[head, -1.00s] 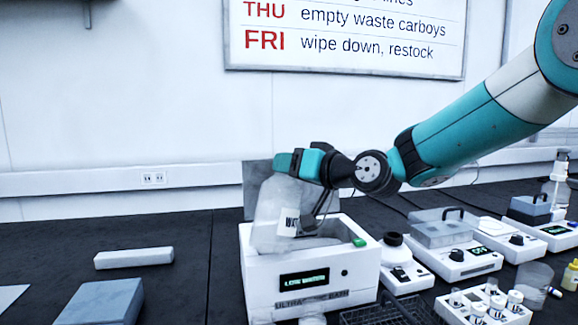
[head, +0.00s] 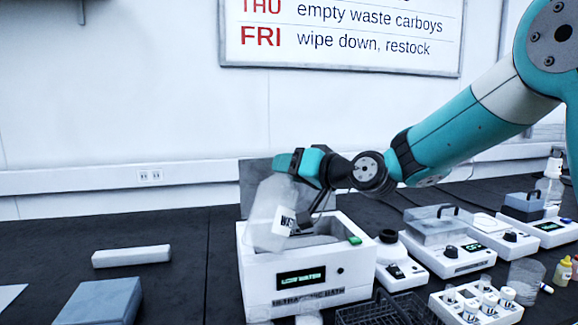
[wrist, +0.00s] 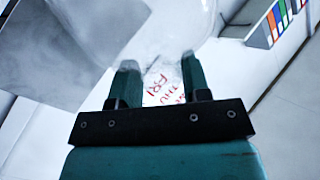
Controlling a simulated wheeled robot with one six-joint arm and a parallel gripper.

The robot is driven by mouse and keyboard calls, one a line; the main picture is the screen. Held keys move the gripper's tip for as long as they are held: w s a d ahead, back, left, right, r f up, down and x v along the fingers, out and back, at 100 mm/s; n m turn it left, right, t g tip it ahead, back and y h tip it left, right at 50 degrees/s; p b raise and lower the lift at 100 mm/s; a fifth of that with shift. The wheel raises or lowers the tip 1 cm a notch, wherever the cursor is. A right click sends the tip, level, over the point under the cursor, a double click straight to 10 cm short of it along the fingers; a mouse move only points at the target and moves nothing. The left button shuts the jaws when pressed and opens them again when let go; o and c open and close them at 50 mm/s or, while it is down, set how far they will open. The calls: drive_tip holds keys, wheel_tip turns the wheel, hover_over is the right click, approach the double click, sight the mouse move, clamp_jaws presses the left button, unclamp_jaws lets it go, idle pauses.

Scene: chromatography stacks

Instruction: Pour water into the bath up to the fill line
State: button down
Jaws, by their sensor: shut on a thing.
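The ultrasonic bath (head: 308,285) is a white box with an open top on the dark bench. Its display (head: 301,279) reads "LOW WATER" in green. My gripper (head: 300,163) is above the bath, shut on a clear water bottle (head: 268,212) with a white label. The bottle is tilted over the bath's left part, its lower end down near the rim. In the wrist view the gripper's fingers (wrist: 160,84) close on the clear bottle (wrist: 165,35). The water level and fill line inside the bath cannot be made out.
A black wire basket (head: 385,308) and a vial rack (head: 482,300) are in front. A blue-grey box (head: 102,302) and a white bar (head: 131,256) lie left, with clear bench between.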

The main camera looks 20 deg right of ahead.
drive_tip(key=shift+r, duration=0.1)
drive_tip(key=shift+d+f+m+p, duration=0.1)
drive_tip(key=shift+f+m+p, duration=0.2)
drive_tip(key=shift+m, duration=0.3)
drive_tip(key=shift+w+f+m+g+p, duration=0.1)
drive_tip(key=shift+f+m+g+p, duration=0.2)
drive_tip(key=shift+m, duration=0.1)
drive_tip(key=shift+f, duration=0.2)
drive_tip(key=shift+w+d+f+m, duration=0.1)
drive_tip(key=shift+f+m, duration=0.3)
drive_tip(key=shift+m, duration=0.2)
idle(0.3)
